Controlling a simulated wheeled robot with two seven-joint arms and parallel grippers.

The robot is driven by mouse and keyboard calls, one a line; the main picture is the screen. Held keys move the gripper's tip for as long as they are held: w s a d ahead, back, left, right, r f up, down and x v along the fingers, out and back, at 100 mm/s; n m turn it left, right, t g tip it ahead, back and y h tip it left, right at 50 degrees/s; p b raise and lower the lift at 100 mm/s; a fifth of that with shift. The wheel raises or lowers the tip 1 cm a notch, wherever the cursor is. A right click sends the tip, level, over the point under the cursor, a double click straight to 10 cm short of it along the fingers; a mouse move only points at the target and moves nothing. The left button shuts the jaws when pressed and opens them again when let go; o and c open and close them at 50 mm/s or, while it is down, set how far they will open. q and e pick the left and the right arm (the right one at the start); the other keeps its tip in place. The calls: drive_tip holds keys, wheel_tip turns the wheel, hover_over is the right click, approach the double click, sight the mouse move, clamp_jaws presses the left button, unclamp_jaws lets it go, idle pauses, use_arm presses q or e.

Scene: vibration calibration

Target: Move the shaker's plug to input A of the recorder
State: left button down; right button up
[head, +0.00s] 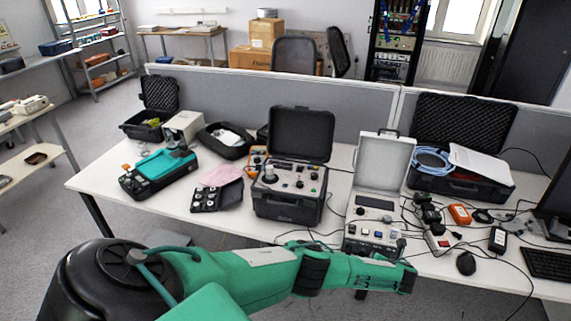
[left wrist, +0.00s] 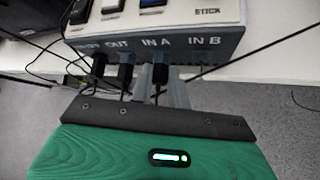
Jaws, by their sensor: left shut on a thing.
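The recorder (head: 374,233) is a pale case with an open lid at the table's front edge. Its front panel (left wrist: 228,43) shows in the left wrist view, with labels OUT, IN A and IN B. A black plug (left wrist: 160,74) is at the panel below IN A, between the grey fingers of my left gripper (left wrist: 164,88), which is shut on it. I cannot tell how deep it sits. Two other dark plugs (left wrist: 98,65) (left wrist: 125,74) stand to its left. The black open case with knobs, likely the shaker (head: 287,203), is left of the recorder. My right gripper is not in view.
Loose black cables run around the recorder and over the table's front edge. A mouse (head: 466,263), a keyboard (head: 548,263) and small instruments (head: 460,214) lie to the right. A flat black box (head: 217,195) and a teal-topped device (head: 160,172) stand to the left.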

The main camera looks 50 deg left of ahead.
use_arm(q)
drive_tip(key=shift+f+y+b, duration=0.1)
drive_tip(key=shift+y+b, duration=0.4)
drive_tip(key=shift+b, duration=0.05)
idle(0.4)
drive_tip(key=c, duration=1.3)
unclamp_jaws()
drive_tip(key=shift+o, duration=0.2)
drive_tip(key=shift+d, duration=0.1)
drive_tip(key=shift+p+v, duration=2.35)
drive_tip(key=shift+v, duration=0.2)
